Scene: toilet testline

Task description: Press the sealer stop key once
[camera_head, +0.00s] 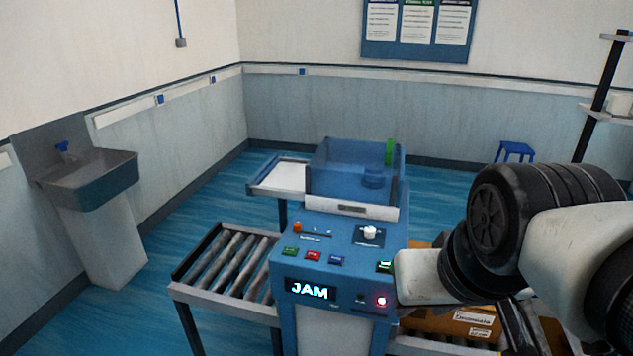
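The blue sealer (345,230) stands in the middle, its sloped panel facing me. On the panel are a green key (290,252), a red key (313,255) and a blue key (336,260) in a row. Their labels are too small to read, so I cannot tell for certain which is the stop key. A lit display (310,290) reads JAM. A red lamp (381,300) glows at its right. My arm covers the right side. Dark parts at the lower right may be my gripper (525,328), away from the keys; its fingers are not clear.
An orange knob (297,228) and a white knob (370,233) sit above the keys. A roller conveyor (225,262) is on the left. A brown carton (455,322) lies at the right, partly behind my arm. A sink (90,180) is at far left.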

